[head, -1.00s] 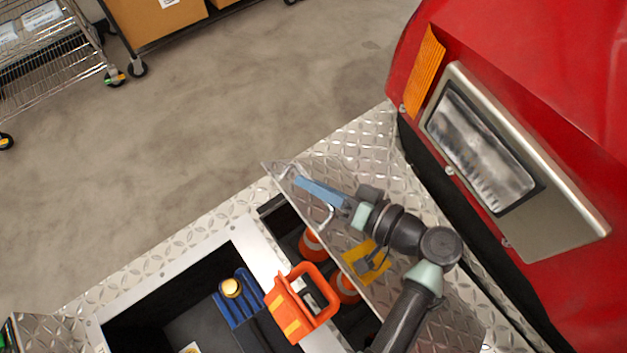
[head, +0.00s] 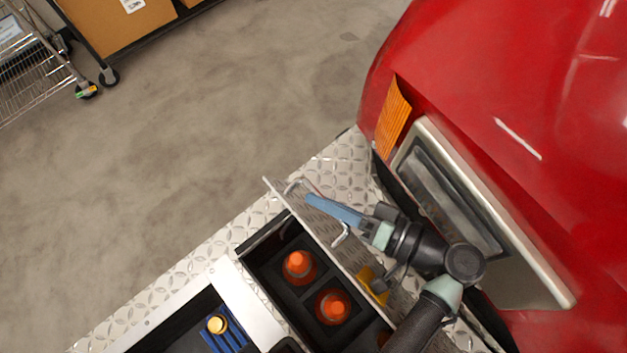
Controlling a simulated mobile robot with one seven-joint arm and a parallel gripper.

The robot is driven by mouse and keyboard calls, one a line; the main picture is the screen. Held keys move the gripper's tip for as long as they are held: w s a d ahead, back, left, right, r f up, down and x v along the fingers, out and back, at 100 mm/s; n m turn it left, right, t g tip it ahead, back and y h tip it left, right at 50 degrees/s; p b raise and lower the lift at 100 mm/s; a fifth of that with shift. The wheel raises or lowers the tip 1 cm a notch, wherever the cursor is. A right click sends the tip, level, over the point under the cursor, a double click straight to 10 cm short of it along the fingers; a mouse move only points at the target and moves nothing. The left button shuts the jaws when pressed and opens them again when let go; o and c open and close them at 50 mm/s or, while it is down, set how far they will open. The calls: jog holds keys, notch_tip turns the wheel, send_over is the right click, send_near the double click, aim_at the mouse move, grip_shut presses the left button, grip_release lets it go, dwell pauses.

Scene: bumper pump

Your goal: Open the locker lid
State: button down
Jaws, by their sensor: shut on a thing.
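The locker lid (head: 318,228) is a diamond-plate panel, raised and tilted up steeply at the right side of the locker opening. A bent metal handle (head: 341,236) stands off its face. My gripper (head: 312,202) has blue fingers and is shut on the handle near the lid's upper left end. The grip itself is partly hidden by the fingers.
A red truck body with a headlight (head: 450,190) and orange marker light (head: 393,118) stands close right of my arm.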

jog(key=shift+s+a+f, duration=0.1)
jog(key=shift+a, duration=0.05)
jog(key=c, duration=0.9)
grip_release()
jog(key=shift+o, duration=0.2)
